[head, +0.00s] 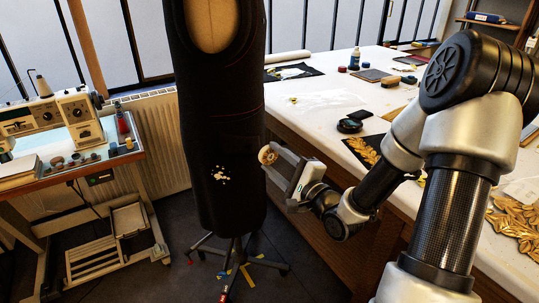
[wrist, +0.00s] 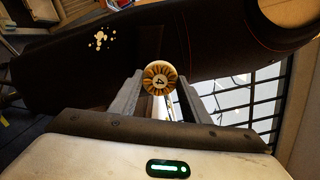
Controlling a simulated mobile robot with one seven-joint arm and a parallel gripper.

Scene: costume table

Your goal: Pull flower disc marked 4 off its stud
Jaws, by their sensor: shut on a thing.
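The flower disc marked 4 (wrist: 160,78) is round, with brown petals around a pale centre. In the wrist view its face is toward the camera and the 4 looks turned on its side. My gripper (head: 272,161) is shut on the disc, which lies between the fingertips. In the head view the disc (head: 267,154) shows as a small tan round at the right edge of the dark dress form (head: 225,110). The stud is not visible, and I cannot tell whether the disc touches the form.
A cluster of pale pieces (head: 222,173) sits on the form's lower front. The form's wheeled stand (head: 238,265) is below. A white-topped table (head: 330,98) with cloths and gold leaf trim is at right. A sewing machine (head: 60,115) stands on a table at left.

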